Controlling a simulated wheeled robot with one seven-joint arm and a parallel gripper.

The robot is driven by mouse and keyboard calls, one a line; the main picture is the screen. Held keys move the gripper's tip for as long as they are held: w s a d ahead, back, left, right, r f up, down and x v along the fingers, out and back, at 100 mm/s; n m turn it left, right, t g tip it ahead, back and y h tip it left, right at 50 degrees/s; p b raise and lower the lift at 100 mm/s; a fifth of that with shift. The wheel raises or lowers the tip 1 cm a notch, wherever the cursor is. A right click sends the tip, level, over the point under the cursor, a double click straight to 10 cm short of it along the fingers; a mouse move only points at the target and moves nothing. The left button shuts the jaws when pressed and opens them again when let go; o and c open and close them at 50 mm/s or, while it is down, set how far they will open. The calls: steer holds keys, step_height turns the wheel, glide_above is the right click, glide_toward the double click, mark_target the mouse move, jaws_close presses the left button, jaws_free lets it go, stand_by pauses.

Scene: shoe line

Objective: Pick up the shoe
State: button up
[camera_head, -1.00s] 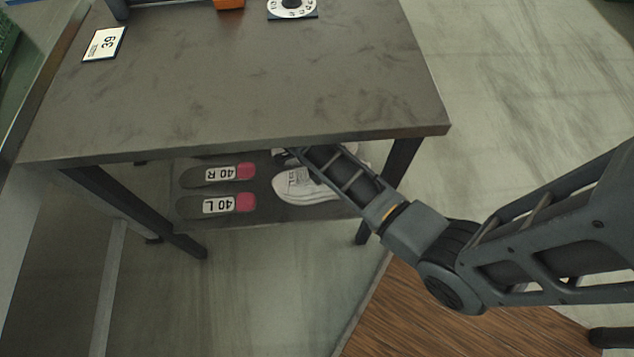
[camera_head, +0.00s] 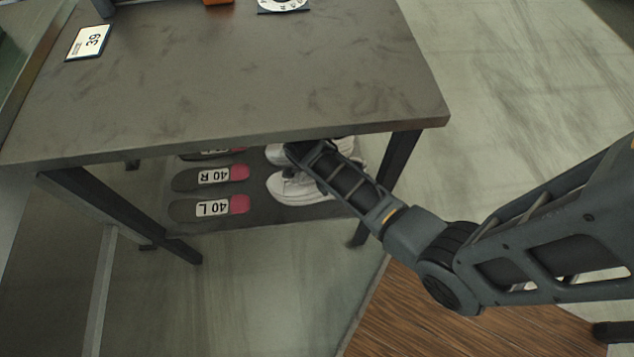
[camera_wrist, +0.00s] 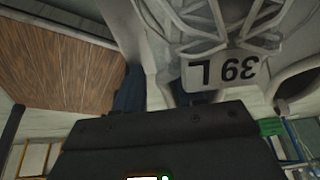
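A white shoe (camera_head: 300,188) lies on the low shelf under the table. Another white shoe (camera_head: 343,146) shows partly behind my gripper and the table edge. My gripper (camera_head: 295,151) reaches under the table among the white shoes; its fingertips are hidden. In the wrist view, a white laced shoe (camera_wrist: 202,48) with a "39 L" label (camera_wrist: 222,72) fills the upper right, very close to the gripper's dark body (camera_wrist: 165,145). I cannot tell whether the fingers are open or touch the shoe.
The grey tabletop (camera_head: 240,85) overhangs my arm, with a table leg (camera_head: 398,172) close beside it. Insoles marked "40 R" (camera_head: 210,177) and "40 L" (camera_head: 208,209) lie left of the shoes. A "39" card (camera_head: 88,42) lies on top.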

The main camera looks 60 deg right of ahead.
jaws_close()
stand_by(1.3)
